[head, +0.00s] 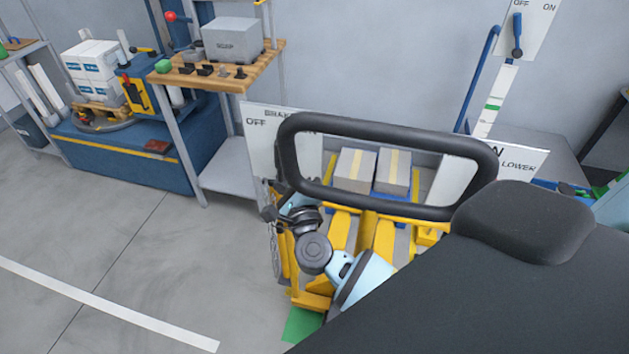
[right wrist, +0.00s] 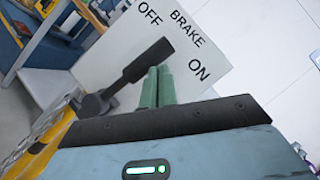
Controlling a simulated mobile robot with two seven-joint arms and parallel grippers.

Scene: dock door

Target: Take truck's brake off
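The white brake plate (right wrist: 215,45) reads BRAKE, with OFF on one side and ON on the other. It also shows in the head view (head: 258,145), behind the truck's black handle loop (head: 390,131). The dark brake lever (right wrist: 130,78) rises from its pivot with its thick grip in front of the plate. Which mark it points to is hard to tell. My right gripper (right wrist: 158,87) has its green fingers together, empty, close beside the lever's grip; contact is unclear. My right arm (head: 318,250) reaches down beside the yellow truck (head: 340,232). My left gripper is out of view.
Two boxes (head: 354,170) sit on the truck behind the handle. A LOWER plate (head: 518,162) stands at right. A wooden-topped bench (head: 225,75) and a blue station (head: 130,150) stand at left. The floor at left is clear.

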